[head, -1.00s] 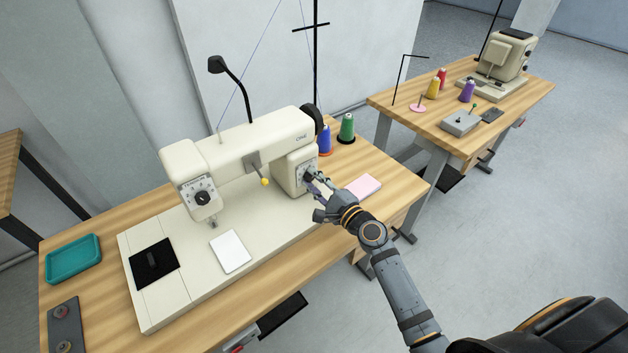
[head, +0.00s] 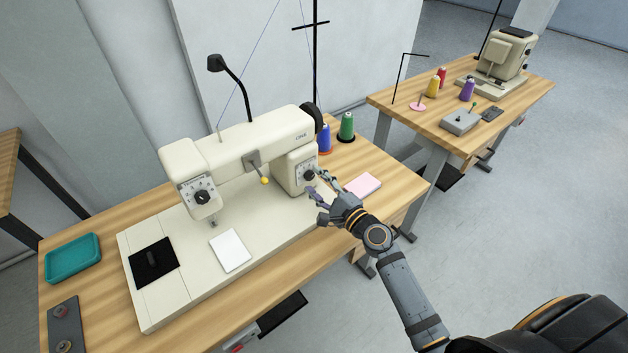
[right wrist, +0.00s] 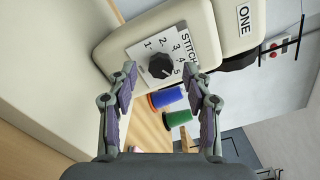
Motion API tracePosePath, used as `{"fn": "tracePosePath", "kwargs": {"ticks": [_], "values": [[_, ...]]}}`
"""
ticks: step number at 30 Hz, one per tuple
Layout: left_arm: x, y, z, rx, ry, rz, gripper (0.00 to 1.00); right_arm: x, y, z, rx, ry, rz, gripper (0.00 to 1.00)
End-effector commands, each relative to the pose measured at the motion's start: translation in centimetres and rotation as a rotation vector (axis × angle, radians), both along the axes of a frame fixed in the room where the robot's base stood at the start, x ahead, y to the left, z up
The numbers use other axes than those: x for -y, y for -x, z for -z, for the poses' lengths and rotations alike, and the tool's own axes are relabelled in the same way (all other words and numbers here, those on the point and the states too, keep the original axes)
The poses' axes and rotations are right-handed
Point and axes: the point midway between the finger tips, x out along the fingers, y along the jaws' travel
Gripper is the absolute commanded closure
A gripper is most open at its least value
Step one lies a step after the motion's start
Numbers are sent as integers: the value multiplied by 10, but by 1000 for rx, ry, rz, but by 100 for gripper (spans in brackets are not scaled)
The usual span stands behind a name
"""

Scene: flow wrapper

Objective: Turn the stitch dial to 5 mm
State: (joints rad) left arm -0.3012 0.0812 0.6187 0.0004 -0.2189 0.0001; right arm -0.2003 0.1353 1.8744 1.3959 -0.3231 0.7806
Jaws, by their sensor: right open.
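The stitch dial (head: 309,174) is a black knob on the white scale plate (right wrist: 140,52) of the cream sewing machine (head: 240,143). In the right wrist view the knob (right wrist: 160,65) sits among the numbers 1 to 5, beside the word STITCH. A small pale mark on its lower right side appears to face the 5, but it is too small to be sure. My right gripper (head: 316,184) is open and empty, in front of the dial. Its fingers stand apart on either side of the knob in the right wrist view and do not appear to touch it. My left gripper is out of view.
A second dial (head: 202,197) is on the machine's left head. Blue (head: 324,139) and green (head: 347,127) thread cones stand behind the stitch dial. A pink pad (head: 362,186) lies right of the machine. A teal tray (head: 73,258) is at the table's left.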

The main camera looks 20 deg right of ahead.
Motion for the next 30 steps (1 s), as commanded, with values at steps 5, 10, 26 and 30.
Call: {"fn": "tracePosePath", "kwargs": {"ticks": [5,10,26,30], "values": [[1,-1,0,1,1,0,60,12,35,1,-5,3,-3,50],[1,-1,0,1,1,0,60,19,53,1,-1,2,-1,50],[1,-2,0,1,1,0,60,20,56,0,-1,-1,0,50],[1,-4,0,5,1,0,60,20,56,0,-1,-1,0,50]]}}
